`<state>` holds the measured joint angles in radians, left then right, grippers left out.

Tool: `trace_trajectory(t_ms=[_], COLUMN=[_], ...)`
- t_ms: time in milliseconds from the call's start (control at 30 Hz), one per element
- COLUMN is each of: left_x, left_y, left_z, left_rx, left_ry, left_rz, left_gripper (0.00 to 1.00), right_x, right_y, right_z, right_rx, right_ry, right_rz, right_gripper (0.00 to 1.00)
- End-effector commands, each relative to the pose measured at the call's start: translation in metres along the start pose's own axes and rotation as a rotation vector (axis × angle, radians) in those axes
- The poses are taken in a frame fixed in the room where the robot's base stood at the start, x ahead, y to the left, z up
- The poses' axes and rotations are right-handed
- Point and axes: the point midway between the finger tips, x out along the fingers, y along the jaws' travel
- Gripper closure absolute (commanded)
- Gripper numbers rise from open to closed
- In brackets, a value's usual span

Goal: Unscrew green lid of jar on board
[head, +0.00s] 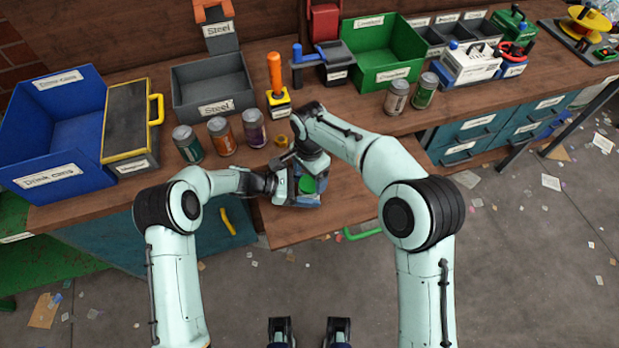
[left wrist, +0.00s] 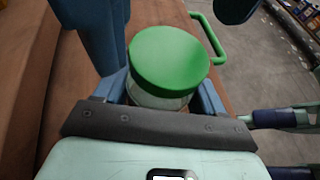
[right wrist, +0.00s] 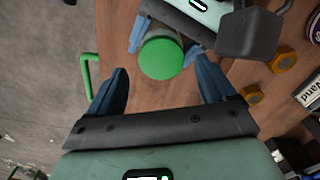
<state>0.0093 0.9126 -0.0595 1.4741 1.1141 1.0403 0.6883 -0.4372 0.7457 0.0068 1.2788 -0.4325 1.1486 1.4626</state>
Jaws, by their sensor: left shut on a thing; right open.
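The jar's round green lid (head: 308,184) shows between my two grippers, over the wooden board (head: 350,205). In the left wrist view the lid (left wrist: 168,58) sits on top of the clear jar (left wrist: 155,97). My left gripper (left wrist: 160,98) is shut on the jar's body below the lid, one blue finger on each side. My right gripper (right wrist: 163,82) is open. Its fingers point toward the lid (right wrist: 161,58), which lies between and slightly beyond their tips in the right wrist view. I see no contact with the lid. Most of the jar is hidden.
Several cans, including a purple one (head: 252,128), stand left on the bench behind my arms. An orange-handled tool (head: 275,75) stands behind. Small brass nuts (right wrist: 283,60) lie near the jar. A green handle (head: 362,234) is on the board's front edge. The board's right side is clear.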

Motion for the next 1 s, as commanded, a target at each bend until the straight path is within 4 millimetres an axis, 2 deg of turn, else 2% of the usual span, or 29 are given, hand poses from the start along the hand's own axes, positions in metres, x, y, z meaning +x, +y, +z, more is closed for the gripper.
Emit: trace_trajectory(t_ms=[33, 167, 200, 400, 467, 567, 1000], left_x=[0.0, 0.0, 0.0, 0.0, 0.0, 0.0, 0.0], left_y=[0.0, 0.0, 0.0, 0.0, 0.0, 0.0, 0.0], left_z=[0.001, 0.001, 0.001, 0.001, 0.001, 0.001, 0.001], left_rx=[0.0, 0.0, 0.0, 0.0, 0.0, 0.0, 0.001], left_ry=[-0.001, -0.001, -0.001, -0.001, -0.001, -0.001, -0.001], left_rz=[0.0, 0.0, 0.0, 0.0, 0.0, 0.0, 0.0], left_gripper=[1.0, 1.0, 1.0, 1.0, 1.0, 1.0, 1.0], right_x=[-0.008, -0.017, -0.019, -0.048, -0.052, -0.046, 0.016], right_y=[-0.001, -0.001, -0.001, -0.002, -0.002, -0.001, -0.001], right_z=[0.0, 0.0, 0.0, 0.0, 0.0, 0.0, 0.001], right_rx=[0.001, 0.0, 0.0, 0.0, 0.0, 0.0, 0.0], right_ry=[0.001, 0.0, 0.0, -0.002, -0.002, -0.001, -0.002], right_rz=[-0.004, -0.002, -0.002, -0.004, -0.003, 0.001, 0.001], right_gripper=[0.17, 0.17, 0.26, 0.26, 0.26, 0.26, 0.26])
